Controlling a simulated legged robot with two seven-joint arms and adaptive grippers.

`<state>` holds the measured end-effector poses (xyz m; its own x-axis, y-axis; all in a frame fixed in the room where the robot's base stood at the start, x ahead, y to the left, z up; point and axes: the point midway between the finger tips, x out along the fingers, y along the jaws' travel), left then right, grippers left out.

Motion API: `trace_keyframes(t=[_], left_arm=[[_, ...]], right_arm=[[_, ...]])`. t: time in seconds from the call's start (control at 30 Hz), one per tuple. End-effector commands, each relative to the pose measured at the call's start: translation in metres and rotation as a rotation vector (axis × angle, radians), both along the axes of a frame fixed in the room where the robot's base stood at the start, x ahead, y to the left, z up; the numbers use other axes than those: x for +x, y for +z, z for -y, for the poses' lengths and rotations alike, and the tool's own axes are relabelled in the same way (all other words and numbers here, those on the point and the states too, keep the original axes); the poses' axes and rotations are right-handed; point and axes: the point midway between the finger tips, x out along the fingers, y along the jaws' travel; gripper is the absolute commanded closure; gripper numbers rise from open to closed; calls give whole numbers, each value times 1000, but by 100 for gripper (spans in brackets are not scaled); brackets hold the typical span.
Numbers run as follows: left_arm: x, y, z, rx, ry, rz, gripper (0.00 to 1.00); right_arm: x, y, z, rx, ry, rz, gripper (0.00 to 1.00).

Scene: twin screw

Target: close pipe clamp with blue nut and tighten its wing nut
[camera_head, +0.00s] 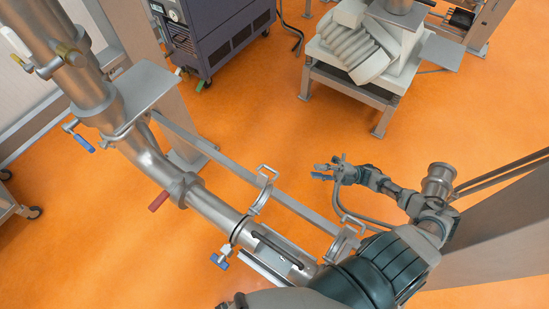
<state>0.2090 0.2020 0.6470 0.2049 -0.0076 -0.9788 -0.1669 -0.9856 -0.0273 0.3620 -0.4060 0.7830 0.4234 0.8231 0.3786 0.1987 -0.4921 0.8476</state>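A pipe clamp (238,232) sits around the joint of the long grey pipe (214,209), left of the lower middle. Its wing nut (221,262), blue with a pale body, sticks out on the lower left side. A curved metal clamp part (261,192) stands out from the pipe on its upper right side, so the clamp looks open. My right gripper (317,171) is in free space to the right of this part, pointing left, with its fingers apart and nothing between them. My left gripper is not in view.
A red handle (159,200) and a blue handle (84,143) stick out from the pipe further up. A grey rail (230,165) runs beside the pipe. A dark cabinet (222,35) and a low stand (352,88) are at the back. The orange floor between is clear.

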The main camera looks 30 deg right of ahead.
Motion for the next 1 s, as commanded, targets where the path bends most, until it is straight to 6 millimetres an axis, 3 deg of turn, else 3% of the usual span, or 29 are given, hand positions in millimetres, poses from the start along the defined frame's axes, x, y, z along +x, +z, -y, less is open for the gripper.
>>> trace_keyframes(t=[0.7, 1.0], left_arm=[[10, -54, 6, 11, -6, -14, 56], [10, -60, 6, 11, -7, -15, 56]], right_arm=[[65, 56, -117, 8, 1, 0, 77], [72, 64, -138, 1, 2, -1, 77]])
